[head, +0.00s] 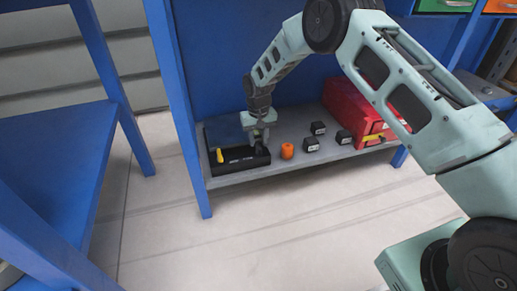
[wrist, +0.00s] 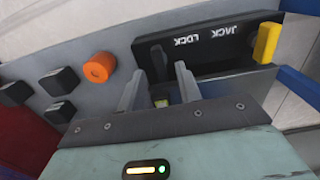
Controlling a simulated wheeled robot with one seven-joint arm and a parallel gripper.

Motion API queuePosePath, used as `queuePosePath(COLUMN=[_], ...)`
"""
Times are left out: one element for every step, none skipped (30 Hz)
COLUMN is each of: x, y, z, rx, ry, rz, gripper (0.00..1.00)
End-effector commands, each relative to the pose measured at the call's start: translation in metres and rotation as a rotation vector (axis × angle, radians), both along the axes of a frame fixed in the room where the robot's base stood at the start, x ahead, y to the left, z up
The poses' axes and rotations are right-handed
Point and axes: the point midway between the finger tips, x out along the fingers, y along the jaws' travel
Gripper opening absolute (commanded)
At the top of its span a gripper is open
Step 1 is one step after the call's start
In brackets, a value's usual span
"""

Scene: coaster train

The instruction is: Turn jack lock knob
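A black panel (wrist: 222,48) reads JACK LOCK upside down in the wrist view. A dark upright knob (wrist: 158,60) stands at its left end, and a yellow lever (wrist: 267,42) at its right end. My gripper (wrist: 159,70) is open, with one fingertip on each side of the dark knob. I cannot tell whether the fingers touch it. In the head view my gripper (head: 259,139) points down at the right end of the black panel (head: 237,158), hiding the knob. The yellow lever (head: 219,155) is at the left end.
An orange knob (head: 287,151) and several black cubes (head: 310,144) sit on the grey shelf (head: 230,179) right of the panel. A red box (head: 350,113) stands further right. Blue posts (head: 186,130) frame the shelf. The floor in front is clear.

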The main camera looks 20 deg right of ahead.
Motion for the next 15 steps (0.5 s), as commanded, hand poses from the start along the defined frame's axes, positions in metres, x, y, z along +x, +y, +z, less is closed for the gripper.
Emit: queuePosePath(x=[0.000, 0.000, 0.000, 0.000, 0.000, 0.000, 0.000, 0.000, 0.000, 0.000, 0.000, 0.000, 0.000, 0.000, 0.000], y=[0.000, 0.000, 0.000, 0.000, 0.000, 0.000, 0.000, 0.000, 0.000, 0.000, 0.000, 0.000, 0.000, 0.000, 0.000], z=[-0.010, -0.013, -0.017, -0.019, -0.021, -0.023, -0.024, -0.024, -0.025, -0.025, -0.025, -0.024, -0.024, -0.024, -0.024], rx=[0.000, 0.000, 0.000, 0.000, 0.000, 0.000, 0.000, 0.000, 0.000, 0.000, 0.000, 0.000, 0.000, 0.000, 0.000], ry=[0.000, 0.000, 0.001, 0.001, 0.001, 0.001, 0.001, 0.001, 0.000, 0.000, 0.000, 0.000, 0.000, 0.000, 0.000], rz=[0.000, 0.000, -0.001, -0.001, -0.001, 0.000, 0.000, 0.000, 0.000, 0.000, 0.000, 0.000, 0.000, 0.000, 0.000], gripper=[0.35, 0.35, 0.35, 0.35, 0.35, 0.35, 0.35, 0.35, 0.35, 0.35, 0.35, 0.35, 0.35, 0.35, 0.35])
